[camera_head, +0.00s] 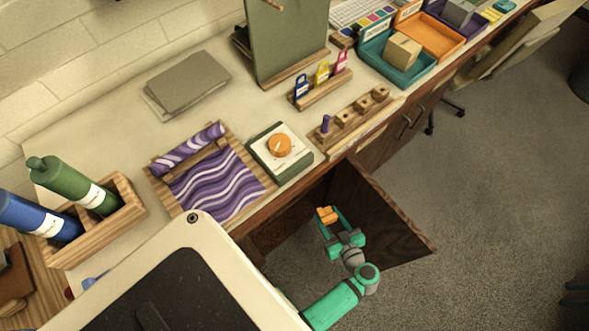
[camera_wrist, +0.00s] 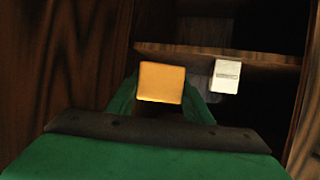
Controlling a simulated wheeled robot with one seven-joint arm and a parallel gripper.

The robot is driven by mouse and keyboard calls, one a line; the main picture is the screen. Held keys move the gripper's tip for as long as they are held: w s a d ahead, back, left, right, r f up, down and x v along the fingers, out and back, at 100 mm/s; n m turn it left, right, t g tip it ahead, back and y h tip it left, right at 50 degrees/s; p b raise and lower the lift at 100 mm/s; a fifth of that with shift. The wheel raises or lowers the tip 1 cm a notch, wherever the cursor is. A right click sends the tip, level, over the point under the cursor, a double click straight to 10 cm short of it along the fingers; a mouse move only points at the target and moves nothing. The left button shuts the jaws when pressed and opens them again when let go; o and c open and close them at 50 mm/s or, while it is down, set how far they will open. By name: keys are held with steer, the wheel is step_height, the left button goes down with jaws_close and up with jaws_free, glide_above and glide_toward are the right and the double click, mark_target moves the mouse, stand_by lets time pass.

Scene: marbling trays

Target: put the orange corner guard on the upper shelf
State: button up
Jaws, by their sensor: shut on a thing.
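The orange corner guard (camera_head: 327,215) is held between the fingers of my gripper (camera_head: 334,222), in front of the open cabinet under the counter. In the wrist view the orange corner guard (camera_wrist: 161,82) shows as an orange block between the green fingertips of my gripper (camera_wrist: 160,98). The upper shelf (camera_wrist: 255,57) of the cabinet runs across behind it, its front edge slightly above the guard's middle in the picture. I cannot tell how far the guard is from the shelf edge.
The open cabinet door (camera_head: 385,215) stands to the right of my gripper in the head view. A white labelled thing (camera_wrist: 226,76) shows at the shelf's front, right of the guard. The cabinet interior is dark. The counter above holds a marbling tray (camera_head: 233,205) and a timer-like box (camera_head: 280,150).

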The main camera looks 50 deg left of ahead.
steer(key=s+a+r+n+g, duration=0.2)
steer(key=s+a+r, duration=0.2)
steer(key=a, duration=0.2)
steer(key=s+a+r+n+g, duration=0.1)
steer(key=s+a+r+g, duration=0.1)
steer(key=s+a+r, duration=0.3)
steer(key=shift+y, duration=0.4)
steer(key=w+a+f, duration=0.9)
steer(key=w+f, duration=0.1)
steer(key=w, duration=0.1)
steer(key=shift+a, duration=0.4)
steer(key=shift+w+a+f, duration=0.35)
steer(key=shift+a+f, duration=0.05)
steer(key=shift+f, duration=0.3)
steer(key=shift+s+d+f, duration=0.1)
steer(key=shift+f, duration=1.35)
steer(key=o, duration=1)
steer(key=shift+f, duration=0.1)
